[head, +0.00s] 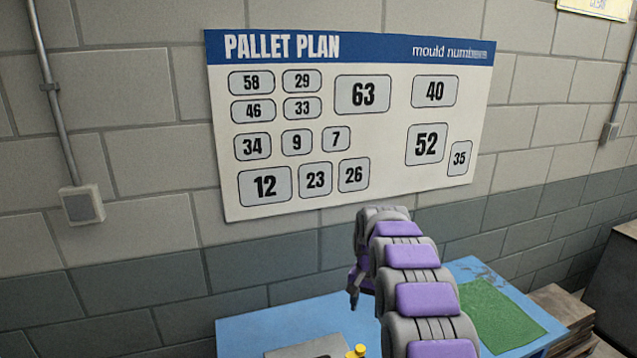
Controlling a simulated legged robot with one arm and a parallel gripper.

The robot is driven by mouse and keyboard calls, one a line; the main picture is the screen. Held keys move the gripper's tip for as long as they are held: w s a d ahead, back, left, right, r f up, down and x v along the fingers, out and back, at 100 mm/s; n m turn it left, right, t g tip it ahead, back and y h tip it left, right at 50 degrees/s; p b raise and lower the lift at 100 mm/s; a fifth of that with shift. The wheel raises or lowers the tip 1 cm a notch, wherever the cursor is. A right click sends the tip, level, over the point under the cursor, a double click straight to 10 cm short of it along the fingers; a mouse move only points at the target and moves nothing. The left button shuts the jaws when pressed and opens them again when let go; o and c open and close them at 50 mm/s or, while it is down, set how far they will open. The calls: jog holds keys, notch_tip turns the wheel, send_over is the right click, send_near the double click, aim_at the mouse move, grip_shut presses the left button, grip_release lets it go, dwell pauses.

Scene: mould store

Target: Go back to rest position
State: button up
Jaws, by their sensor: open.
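My arm reaches up from the lower right in the head view, with grey segments and purple pads. My gripper (356,288) hangs at the arm's far end, over the blue table (260,325). It is open, mostly hidden behind the arm, and nothing shows in it. Its fingertips are small and dark.
A pallet plan board (300,215) with mould numbers hangs on the block wall. The table bears a green mat (495,315), a grey plate (310,348) and a yellow object (356,351) cut by the frame's edge. Wooden pallets (562,305) stand at the right.

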jog(key=s+r+n+b, duration=0.1)
jog(key=s+r, duration=0.3)
jog(key=s, duration=0.7)
jog(key=s+r+n+b, duration=0.2)
jog(key=s+r, duration=0.2)
jog(key=s, duration=0.8)
jog(key=s+f+n+b, duration=0.1)
jog(key=s+f, duration=0.1)
jog(key=s, duration=1.1)
jog(key=s+f+n+g, duration=0.1)
jog(key=s+f, duration=0.2)
jog(key=s, duration=1)
jog(key=shift+s+d+g+b, duration=0.15)
jog(key=shift+s+g+b, duration=0.15)
jog(key=shift+b, duration=0.1)
jog(key=shift+w, duration=0.1)
